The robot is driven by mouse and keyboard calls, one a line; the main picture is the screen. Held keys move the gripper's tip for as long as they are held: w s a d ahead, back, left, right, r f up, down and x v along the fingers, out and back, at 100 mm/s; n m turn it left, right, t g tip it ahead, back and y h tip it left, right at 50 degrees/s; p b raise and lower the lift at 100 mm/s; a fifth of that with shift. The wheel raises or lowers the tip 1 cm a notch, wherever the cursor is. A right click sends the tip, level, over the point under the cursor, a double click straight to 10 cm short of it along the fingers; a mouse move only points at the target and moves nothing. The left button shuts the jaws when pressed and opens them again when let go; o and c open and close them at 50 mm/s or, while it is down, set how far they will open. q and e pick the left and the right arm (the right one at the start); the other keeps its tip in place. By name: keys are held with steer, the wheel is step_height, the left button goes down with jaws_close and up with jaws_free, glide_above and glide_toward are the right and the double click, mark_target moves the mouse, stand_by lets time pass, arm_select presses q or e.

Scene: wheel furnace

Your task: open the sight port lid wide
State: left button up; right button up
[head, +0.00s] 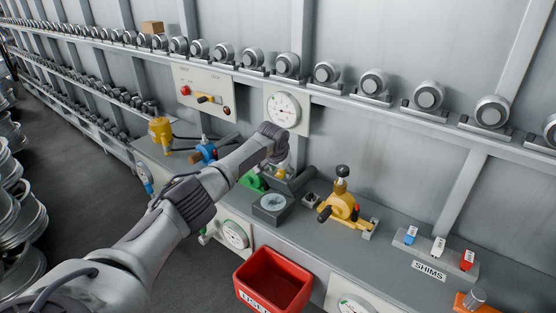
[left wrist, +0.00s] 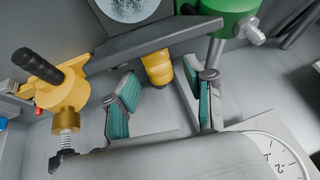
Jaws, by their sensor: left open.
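The sight port (head: 270,205) is a dark grey block with a round glass on the bench; its glass also shows at the top of the left wrist view (left wrist: 130,6). Its dark lid (head: 298,188) stands raised behind the glass; the left wrist view shows the lid almost edge-on (left wrist: 150,45). A yellow knob (left wrist: 157,68) sticks out from the lid's back. My left gripper (head: 284,166) is at the lid's wall side. In the left wrist view its teal-padded fingers (left wrist: 168,103) are open, with the knob just beyond and between them. My right gripper is out of view.
A yellow valve (head: 342,206) stands right of the port, and a green fitting (head: 252,181) is close on the left. A wall gauge (head: 283,109) is behind my gripper. A red bin (head: 272,280) hangs in front; a shim rack (head: 435,250) is farther right.

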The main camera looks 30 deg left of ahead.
arm_select(q)
steer(key=v, duration=0.9)
steer(key=shift+s+r, duration=0.2)
steer(key=shift+r, duration=0.1)
